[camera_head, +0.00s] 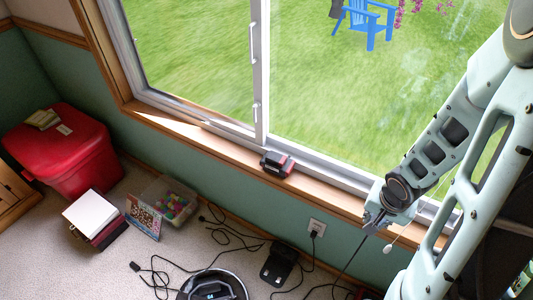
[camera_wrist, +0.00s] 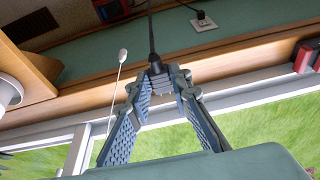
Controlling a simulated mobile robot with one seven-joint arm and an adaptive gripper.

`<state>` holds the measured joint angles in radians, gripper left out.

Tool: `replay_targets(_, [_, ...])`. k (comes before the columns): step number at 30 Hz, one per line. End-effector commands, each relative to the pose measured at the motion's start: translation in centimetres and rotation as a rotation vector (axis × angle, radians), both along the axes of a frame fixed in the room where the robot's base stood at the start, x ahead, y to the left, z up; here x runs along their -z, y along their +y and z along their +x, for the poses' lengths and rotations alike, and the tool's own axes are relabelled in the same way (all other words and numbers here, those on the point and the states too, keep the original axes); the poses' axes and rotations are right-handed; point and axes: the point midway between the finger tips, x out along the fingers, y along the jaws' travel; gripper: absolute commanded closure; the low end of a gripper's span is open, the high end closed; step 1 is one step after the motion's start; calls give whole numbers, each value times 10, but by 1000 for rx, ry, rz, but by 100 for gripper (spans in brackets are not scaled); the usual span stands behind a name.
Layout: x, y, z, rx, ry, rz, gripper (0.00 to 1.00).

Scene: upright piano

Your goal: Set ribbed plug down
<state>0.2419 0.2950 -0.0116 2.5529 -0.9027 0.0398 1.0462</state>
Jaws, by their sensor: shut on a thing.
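The ribbed plug (camera_wrist: 158,76) is a small black plug between my gripper's fingertips in the wrist view. Its dark cable (camera_wrist: 150,25) runs away from it toward the top of that view. My gripper (camera_wrist: 160,86) is shut on the plug, with one ridged pad on each side. In the head view my gripper (camera_head: 374,222) is at the window sill (camera_head: 338,199), near its right part, and the cable (camera_head: 350,256) hangs down along the wall. The plug itself is too small to make out there. I cannot tell whether it touches the sill.
A red and black device (camera_head: 277,163) sits on the sill left of my gripper. A white-tipped cord (camera_head: 391,246) hangs close beside it. A wall outlet (camera_head: 316,227) with a black plug is below the sill. Cables and a black box (camera_head: 279,263) lie on the carpet.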

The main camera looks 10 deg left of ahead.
Motion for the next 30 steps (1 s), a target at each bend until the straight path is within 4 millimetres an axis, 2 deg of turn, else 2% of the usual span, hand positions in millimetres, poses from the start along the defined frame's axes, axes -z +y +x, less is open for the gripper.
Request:
replay_targets(6, [-2,-1,-2,-2,-1,0,100])
replay_targets(10, [3,-1,8,-4,1,0,100])
replay_targets(23, [38,-4,90,-2,0,2,100])
replay_targets(25, [56,-4,100,-3,2,1,100])
replay_targets(30, [80,-5,121,-3,1,1,100])
